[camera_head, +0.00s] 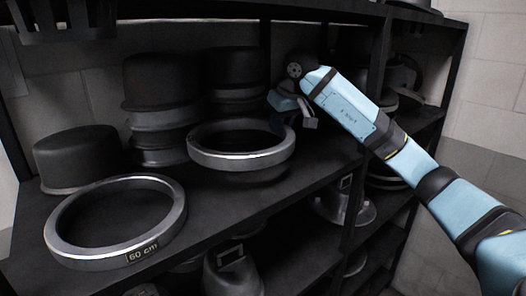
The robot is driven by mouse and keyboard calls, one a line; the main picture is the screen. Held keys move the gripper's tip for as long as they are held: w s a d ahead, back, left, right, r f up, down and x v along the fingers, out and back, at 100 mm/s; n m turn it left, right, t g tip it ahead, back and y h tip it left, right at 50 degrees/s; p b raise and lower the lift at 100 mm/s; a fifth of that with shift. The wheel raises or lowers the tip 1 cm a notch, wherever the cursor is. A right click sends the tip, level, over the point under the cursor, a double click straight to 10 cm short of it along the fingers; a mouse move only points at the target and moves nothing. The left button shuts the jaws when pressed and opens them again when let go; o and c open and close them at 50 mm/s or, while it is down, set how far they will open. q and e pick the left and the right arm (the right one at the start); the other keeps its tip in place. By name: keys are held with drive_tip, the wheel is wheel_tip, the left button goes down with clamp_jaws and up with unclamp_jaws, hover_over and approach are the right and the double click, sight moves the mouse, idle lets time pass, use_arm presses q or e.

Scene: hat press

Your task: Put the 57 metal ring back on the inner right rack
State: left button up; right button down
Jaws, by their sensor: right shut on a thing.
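A metal ring (238,161) is held roughly level at the middle of the shelf, over dark round forms. No size label can be read on it. My right gripper (291,121) is shut on this ring at its right far side, with the fingertips partly hidden. A second metal ring (66,250), marked "60 cm", lies on the shelf at the front left, apart from the first. My left gripper is not in view.
A stack of dark hat forms (160,85) and a low dark form (75,160) stand at the back left. Another dark stack (235,70) is behind the held ring. A rack upright (376,75) stands behind my right arm. Lower shelves hold metal parts (232,275).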

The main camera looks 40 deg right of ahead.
wheel_tip(320, 180, down, 3)
drive_tip(key=shift+d+r, duration=0.1)
wheel_tip(320, 180, down, 4)
drive_tip(key=shift+r+p, duration=0.15)
drive_tip(key=shift+p, duration=0.5)
drive_tip(key=shift+f, duration=0.2)
drive_tip(key=shift+f, duration=0.15)
drive_tip(key=c, duration=1)
unclamp_jaws()
